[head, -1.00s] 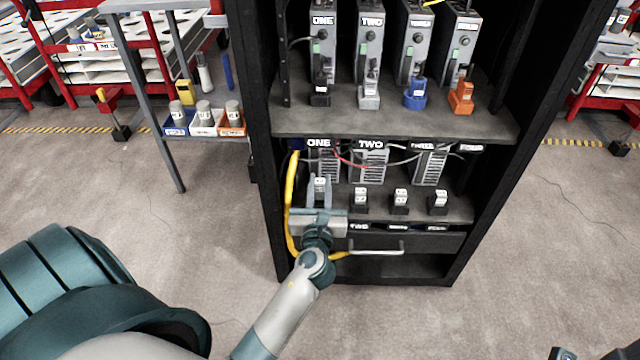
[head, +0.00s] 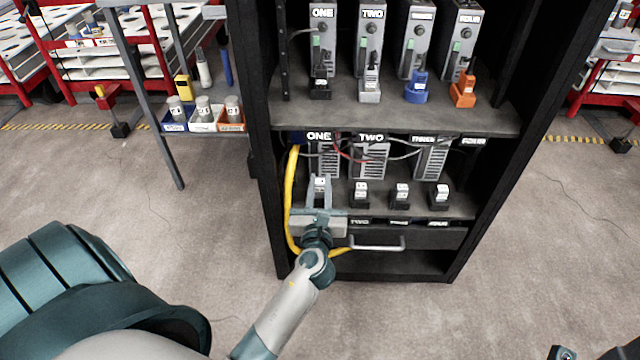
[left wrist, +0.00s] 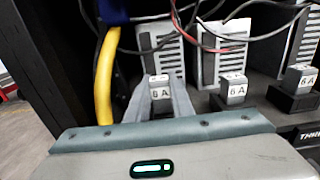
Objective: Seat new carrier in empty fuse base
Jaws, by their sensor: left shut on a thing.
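My left gripper (head: 319,187) is shut on a small fuse carrier (left wrist: 160,85) with a white, black-lettered face. The carrier stands upright between the fingers at the leftmost place in the row on the cabinet's lower shelf, under the label ONE. The fingers and palm hide its lower end and the fuse base there, so I cannot tell whether it is seated. To its right, several dark fuse bases hold similar white-faced carriers; the nearest (head: 360,190) also shows in the left wrist view (left wrist: 235,88).
A yellow cable (head: 290,200) runs down close left of my left gripper. A drawer handle (head: 378,243) is just below right. Grey units (head: 370,158) with red and black wires stand behind the row. The black cabinet frame (head: 258,150) bounds the left side.

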